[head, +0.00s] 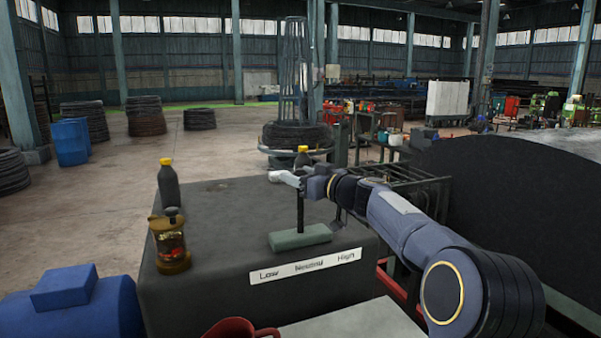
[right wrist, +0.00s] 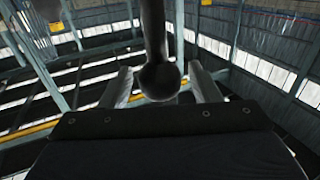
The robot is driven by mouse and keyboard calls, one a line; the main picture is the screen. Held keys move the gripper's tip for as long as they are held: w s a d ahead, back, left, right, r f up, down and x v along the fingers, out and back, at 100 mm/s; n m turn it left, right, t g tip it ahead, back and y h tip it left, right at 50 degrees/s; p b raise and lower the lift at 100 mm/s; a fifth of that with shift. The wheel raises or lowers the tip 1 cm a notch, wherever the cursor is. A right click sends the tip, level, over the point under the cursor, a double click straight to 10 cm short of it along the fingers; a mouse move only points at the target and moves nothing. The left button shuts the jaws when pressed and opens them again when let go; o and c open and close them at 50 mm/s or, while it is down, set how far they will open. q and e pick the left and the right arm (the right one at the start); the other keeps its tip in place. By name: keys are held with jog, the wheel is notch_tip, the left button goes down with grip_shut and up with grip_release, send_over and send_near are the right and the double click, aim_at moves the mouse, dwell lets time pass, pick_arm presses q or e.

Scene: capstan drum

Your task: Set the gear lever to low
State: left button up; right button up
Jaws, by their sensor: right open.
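The gear lever (head: 300,212) is a dark rod standing about upright from a grey-green base (head: 301,237) on the dark cabinet top (head: 225,245). A white label strip (head: 305,266) on the cabinet front reads Low, Neutral, High from left to right. The lever stands near the middle, above Neutral. My right gripper (head: 287,178) is at the lever's top. In the right wrist view the round knob (right wrist: 158,80) sits between the two open fingers, with small gaps on both sides. In the head view the gripper hides the knob. My left gripper is not in view.
Another yellow-capped bottle (head: 303,157) is behind my right gripper. A red mug (head: 240,328) is at the front.

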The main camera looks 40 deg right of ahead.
jog(key=shift+c, duration=0.2)
grip_shut()
jog(key=shift+w+a+f+n+b, duration=0.1)
jog(key=shift+a+n+b, duration=0.15)
jog(key=shift+a+b, duration=0.15)
jog(key=shift+w+a+f+n+b, duration=0.1)
jog(key=shift+a+n+b, duration=0.15)
jog(key=shift+a+b, duration=0.15)
jog(key=w+a+f+n+g+b, duration=0.1)
jog(key=w+a+f+n+b, duration=0.1)
jog(key=a, duration=0.4)
jog(key=shift+a+n+g+b, duration=0.3)
jog(key=shift+n+b, duration=0.1)
jog(key=shift+b, duration=0.35)
jog(key=shift+w, duration=0.1)
jog(key=shift+o, duration=0.2)
grip_release()
